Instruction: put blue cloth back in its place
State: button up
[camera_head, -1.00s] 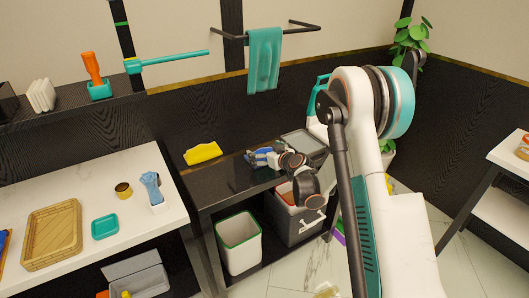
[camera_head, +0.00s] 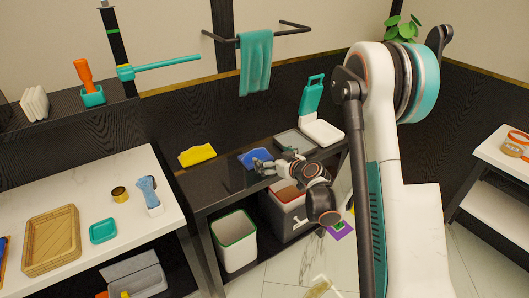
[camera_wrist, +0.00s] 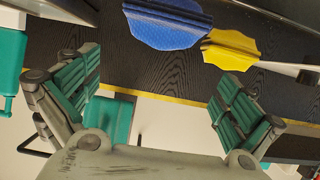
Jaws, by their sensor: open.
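The blue cloth (camera_head: 255,155) lies on the dark counter (camera_head: 225,178), just behind my gripper's fingers in the head view. In the wrist view the blue cloth (camera_wrist: 165,24) is spread with a raised fold, at the top edge, beyond the fingertips. My gripper (camera_head: 261,167) is low over the counter. In the wrist view its fingers (camera_wrist: 158,85) are wide apart with nothing between them. A yellow cloth (camera_head: 197,155) lies left of the blue one on the same counter; in the wrist view the yellow cloth (camera_wrist: 231,48) shows right of it.
A teal towel (camera_head: 256,62) hangs on a wall rack. A white bin (camera_head: 236,242) and grey box (camera_head: 287,214) are below. A white table (camera_head: 90,195) stands left.

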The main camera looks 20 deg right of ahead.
jog(key=shift+v, duration=0.75)
notch_tip(320, 180, up, 14)
jog(key=t+h, duration=0.1)
jog(key=t, duration=0.2)
jog(key=s+d+r+m+h, duration=0.3)
jog(key=s+r+h, duration=0.1)
jog(key=r, duration=0.3)
jog(key=s+d+r+m+h, duration=0.3)
jog(key=s+r+h, duration=0.1)
jog(key=r, duration=0.4)
jog(key=s+a+f+g+y, duration=0.1)
jog(key=s+a+f+g, duration=0.2)
jog(key=s, duration=0.6)
jog(key=s+a+f+n+g+y, duration=0.1)
jog(key=s+a+f+g+y, duration=0.1)
jog(key=s, duration=0.8)
jog(key=s+a+f+n+g+y, duration=0.1)
jog(key=s+a+f+g, duration=0.3)
jog(key=s, duration=0.5)
notch_tip(320, 180, down, 3)
jog(key=shift+s+a+r+y, duration=0.15)
jog(key=shift+s+a+y, duration=0.15)
jog(key=shift+a, duration=0.05)
